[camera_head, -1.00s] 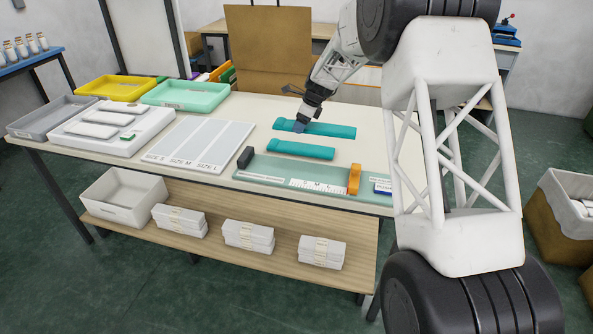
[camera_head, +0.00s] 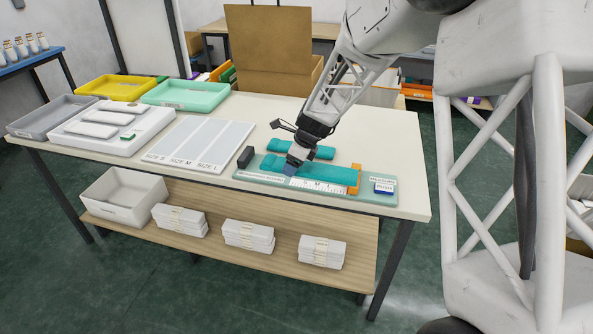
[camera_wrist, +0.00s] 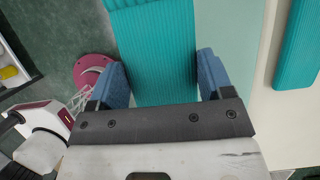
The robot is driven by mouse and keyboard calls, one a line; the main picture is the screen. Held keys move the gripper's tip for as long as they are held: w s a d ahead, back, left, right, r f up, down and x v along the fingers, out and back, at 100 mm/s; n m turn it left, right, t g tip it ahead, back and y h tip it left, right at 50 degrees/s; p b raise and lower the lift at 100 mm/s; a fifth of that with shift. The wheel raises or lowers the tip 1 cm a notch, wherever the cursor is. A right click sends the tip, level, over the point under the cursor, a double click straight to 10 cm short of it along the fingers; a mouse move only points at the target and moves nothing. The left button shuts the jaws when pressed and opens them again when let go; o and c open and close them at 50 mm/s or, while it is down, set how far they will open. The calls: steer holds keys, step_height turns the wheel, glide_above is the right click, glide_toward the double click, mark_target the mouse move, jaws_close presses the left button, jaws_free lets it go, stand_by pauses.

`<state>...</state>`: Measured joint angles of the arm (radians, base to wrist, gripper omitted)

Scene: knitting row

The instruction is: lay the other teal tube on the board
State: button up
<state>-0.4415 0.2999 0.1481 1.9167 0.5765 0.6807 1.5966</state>
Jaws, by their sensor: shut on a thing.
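One ribbed teal tube (camera_head: 325,172) is between the blue fingers of my gripper (camera_head: 292,168), which is shut on it near its left end. It lies lengthwise over the pale green board (camera_head: 262,177), between the black block (camera_head: 245,157) and the orange slider (camera_head: 354,179). I cannot tell whether it touches the board. In the wrist view the held tube (camera_wrist: 155,45) runs up between both fingers (camera_wrist: 163,78). The second teal tube (camera_head: 318,151) lies flat on the table just behind the board, partly hidden by my gripper.
The board carries a white ruler (camera_head: 318,184) and a blue push button (camera_head: 384,187). Left of it lies the size chart (camera_head: 198,145), with a white tray (camera_head: 112,128) and yellow (camera_head: 115,88) and mint (camera_head: 185,94) trays beyond. The table's right end is clear.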

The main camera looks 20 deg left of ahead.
steer(key=s, duration=0.1)
steer(key=s+f, duration=0.1)
steer(key=s, duration=0.1)
steer(key=s+d, duration=0.1)
steer(key=s, duration=0.1)
steer(key=shift+s+f, duration=0.1)
steer(key=shift+f, duration=0.3)
steer(key=shift+a, duration=0.1)
steer(key=w+a, duration=0.2)
steer(key=w, duration=0.2)
steer(key=w+a+f, duration=0.1)
steer(key=w+a, duration=0.2)
steer(key=w, duration=0.2)
steer(key=w+a, duration=0.3)
steer(key=w, duration=0.1)
steer(key=shift+w+f, duration=0.25)
steer(key=shift+w, duration=0.15)
steer(key=shift+f, duration=1.75)
steer(key=shift+f, duration=0.1)
steer(key=o, duration=0.9)
